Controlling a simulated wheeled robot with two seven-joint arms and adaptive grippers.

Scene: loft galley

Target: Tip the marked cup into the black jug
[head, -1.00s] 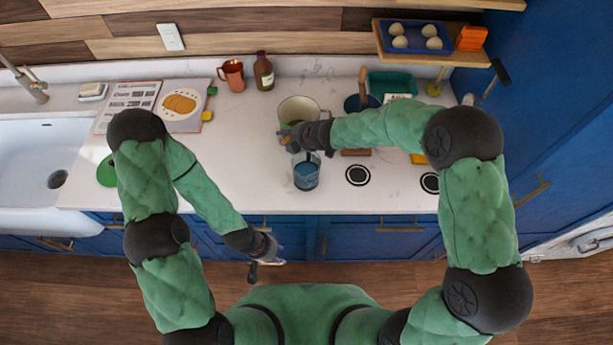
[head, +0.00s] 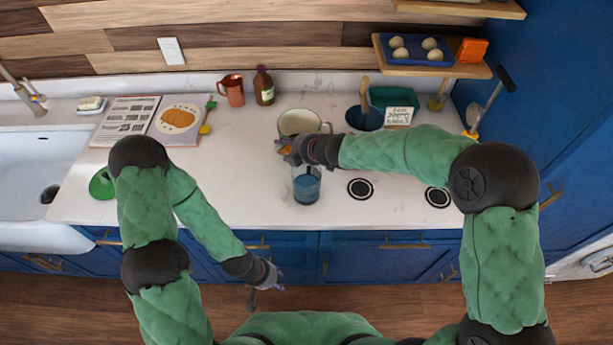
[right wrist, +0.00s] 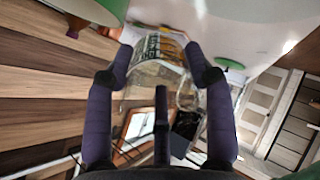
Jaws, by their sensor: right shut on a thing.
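My right gripper (head: 284,147) is shut above the counter, left of the hob rings. In the right wrist view a clear cup with a handle (right wrist: 150,76) sits between its fingers; I take this as the marked cup. In the head view the held cup is hard to make out. A clear vessel with blue in its lower part (head: 306,187) shows just below the gripper; I cannot tell whether it is separate from the held cup. I see no plainly black jug. My left gripper (head: 266,290) looks open and empty, low before the counter's front.
A cream pot (head: 299,121) stands just behind my right gripper. A red mug (head: 232,90), a brown bottle (head: 263,87) and an open book (head: 150,122) are at the back left. A dark blue crock (head: 365,119) stands right. The counter's front left is mostly clear.

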